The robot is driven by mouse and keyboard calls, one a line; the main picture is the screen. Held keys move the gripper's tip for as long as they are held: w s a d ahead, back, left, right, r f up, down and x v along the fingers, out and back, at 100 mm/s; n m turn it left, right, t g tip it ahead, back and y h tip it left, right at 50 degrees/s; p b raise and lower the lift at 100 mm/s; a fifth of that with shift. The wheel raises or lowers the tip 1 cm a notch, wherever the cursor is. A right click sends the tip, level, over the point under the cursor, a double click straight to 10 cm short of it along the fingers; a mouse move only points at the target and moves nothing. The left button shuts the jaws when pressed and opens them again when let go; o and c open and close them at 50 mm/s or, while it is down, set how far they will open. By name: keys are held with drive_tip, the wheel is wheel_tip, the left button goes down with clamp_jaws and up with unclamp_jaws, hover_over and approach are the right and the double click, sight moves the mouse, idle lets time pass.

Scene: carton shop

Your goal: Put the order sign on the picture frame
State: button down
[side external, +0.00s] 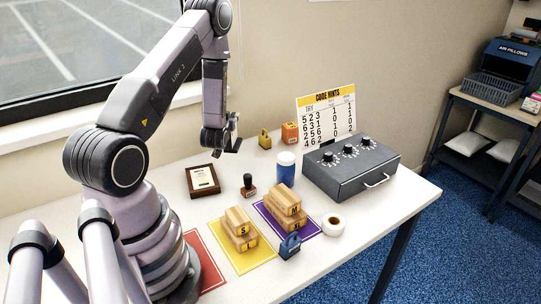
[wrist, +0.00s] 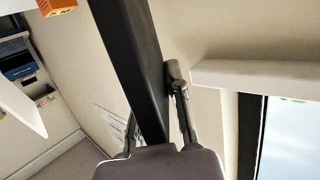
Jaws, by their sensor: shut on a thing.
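The picture frame (side external: 202,181), brown with a pale panel, lies on the table left of the stamp. My gripper (side external: 231,138) is above the table, behind and to the right of the frame and apart from it. It is shut on a dark, narrow piece (wrist: 132,65), which runs between the fingers in the wrist view and which I take to be the order sign. No writing shows on it. In the side view it is small and hard to separate from the dark fingers.
A stamp (side external: 248,186) and a blue jar with a white lid (side external: 285,170) stand right of the frame. A yellow item (side external: 264,139) and an orange box (side external: 290,133) are near the wall. A grey knob box (side external: 352,168) stands right; wooden blocks (side external: 240,229) are in front.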

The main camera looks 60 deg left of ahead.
drive_tip(key=s+d+r+n+g+y, duration=0.15)
drive_tip(key=s+n+g+y, duration=0.25)
drive_tip(key=s+n+g, duration=0.7)
drive_tip(key=shift+s+f+m+t, duration=0.15)
drive_tip(key=shift+s+f+m, duration=0.35)
drive_tip(key=shift+f, duration=0.7)
drive_tip(key=shift+s+f+m+t, duration=0.1)
drive_tip(key=shift+s+f+m, duration=0.4)
drive_tip(key=shift+f, duration=0.65)
drive_tip(key=shift+s+f+m+t, duration=0.15)
drive_tip(key=shift+s+f+m, duration=0.3)
drive_tip(key=shift+f, duration=0.75)
drive_tip(key=shift+f, duration=0.15)
drive_tip(key=c, duration=1.1)
unclamp_jaws()
drive_tip(key=shift+c, duration=0.2)
